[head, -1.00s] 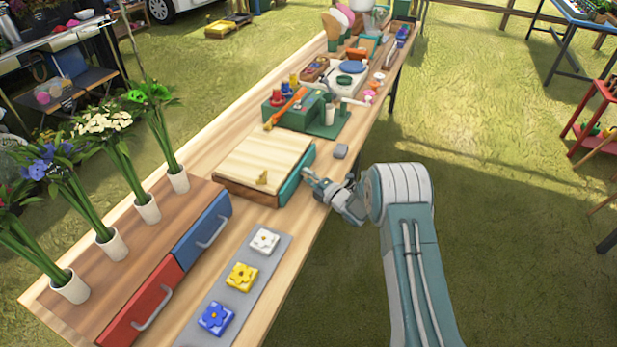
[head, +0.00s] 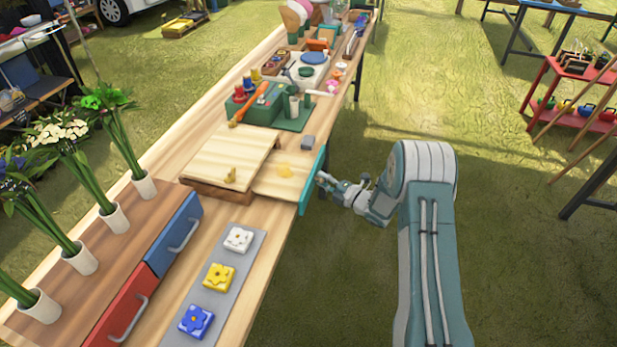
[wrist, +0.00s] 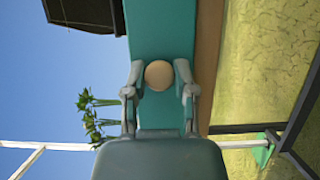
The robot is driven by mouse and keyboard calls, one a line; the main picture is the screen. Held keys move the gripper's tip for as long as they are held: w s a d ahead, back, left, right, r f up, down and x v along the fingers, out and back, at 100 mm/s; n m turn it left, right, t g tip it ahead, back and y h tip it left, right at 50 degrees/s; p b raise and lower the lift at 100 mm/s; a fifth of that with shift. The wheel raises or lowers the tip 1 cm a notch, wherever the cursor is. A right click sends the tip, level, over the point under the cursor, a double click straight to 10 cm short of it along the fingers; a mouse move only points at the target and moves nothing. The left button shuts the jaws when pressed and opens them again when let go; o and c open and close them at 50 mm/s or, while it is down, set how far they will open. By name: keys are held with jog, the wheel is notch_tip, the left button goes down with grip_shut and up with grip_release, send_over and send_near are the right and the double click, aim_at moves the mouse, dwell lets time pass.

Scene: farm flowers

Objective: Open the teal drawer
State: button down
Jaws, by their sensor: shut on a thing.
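The teal drawer (head: 312,182) is pulled out from the wooden box (head: 228,158) on the long table. My gripper (head: 322,180) is at the outer side of the teal front. In the wrist view, the teal front (wrist: 160,35) fills the middle, and a round tan knob (wrist: 159,75) sits between the fingers of my gripper (wrist: 160,82), which are shut on it.
A blue drawer (head: 175,232) and a red drawer (head: 122,305) are closed at the near left. A grey mat (head: 232,262) holds white, yellow and blue flower tiles. A small grey block (head: 308,142) lies beyond the drawer.

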jog(key=shift+s+d+f, duration=0.2)
jog(key=shift+d+f, duration=0.05)
jog(key=shift+d, duration=0.15)
jog(key=c, duration=0.7)
grip_release()
jog(key=shift+w, duration=0.1)
jog(key=shift+r, duration=0.1)
jog(key=v, duration=1.2)
